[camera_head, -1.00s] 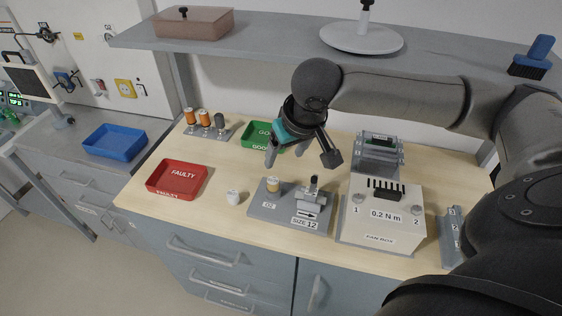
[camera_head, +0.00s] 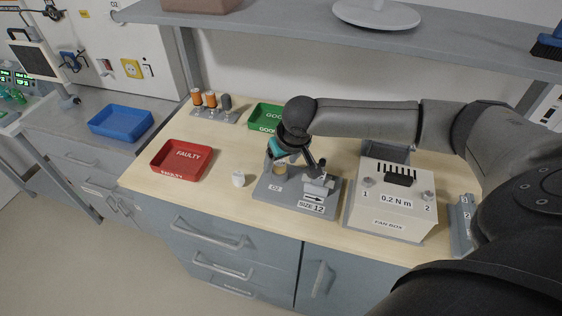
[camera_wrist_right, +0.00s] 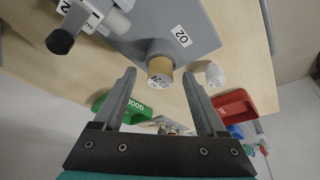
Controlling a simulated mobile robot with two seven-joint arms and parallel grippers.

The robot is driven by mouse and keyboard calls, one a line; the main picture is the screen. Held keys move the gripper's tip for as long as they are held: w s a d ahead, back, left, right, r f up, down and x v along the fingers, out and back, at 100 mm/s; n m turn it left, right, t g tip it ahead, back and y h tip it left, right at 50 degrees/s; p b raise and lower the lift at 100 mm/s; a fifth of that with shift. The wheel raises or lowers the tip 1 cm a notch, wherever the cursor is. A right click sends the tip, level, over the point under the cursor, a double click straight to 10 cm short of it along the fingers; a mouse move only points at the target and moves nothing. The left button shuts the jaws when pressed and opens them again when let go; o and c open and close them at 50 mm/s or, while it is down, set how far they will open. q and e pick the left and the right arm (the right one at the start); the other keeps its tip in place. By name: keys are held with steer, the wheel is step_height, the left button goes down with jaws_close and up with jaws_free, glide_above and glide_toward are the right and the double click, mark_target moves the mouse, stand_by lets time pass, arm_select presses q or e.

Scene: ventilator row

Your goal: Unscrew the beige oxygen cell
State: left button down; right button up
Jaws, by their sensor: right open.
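The beige oxygen cell (camera_head: 280,169) stands upright in a grey plate (camera_head: 268,187) marked O2. In the right wrist view the cell (camera_wrist_right: 160,68) shows its lettered end and a beige band, with a darker collar behind it. My right gripper (camera_head: 294,166) is open and empty, close above the cell. In the right wrist view the cell lies between the lines of the two fingers, just beyond their tips; I see no contact. My left gripper is not in view.
A small white cap (camera_head: 238,179) stands left of the plate. A grey fixture (camera_head: 318,186) labelled SIZE 12 rises at the plate's right. The fan box (camera_head: 394,204) stands further right. The red FAULTY tray (camera_head: 181,160) and green GOOD tray (camera_head: 266,117) lie left and behind.

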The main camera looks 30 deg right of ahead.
jaws_close()
steer(key=shift+r+n+p, duration=0.1)
steer(key=shift+n+p, duration=0.5)
steer(key=shift+p, duration=0.1)
steer(key=shift+d+n+y+p, duration=0.1)
steer(key=shift+n+y+p, duration=0.65)
steer(key=shift+n, duration=0.45)
steer(key=shift+n+p, duration=0.35)
steer(key=shift+n, duration=0.35)
steer(key=shift+n+y, duration=0.35)
steer(key=shift+n, duration=0.15)
steer(key=shift+p, duration=0.5)
steer(key=shift+d, duration=0.1)
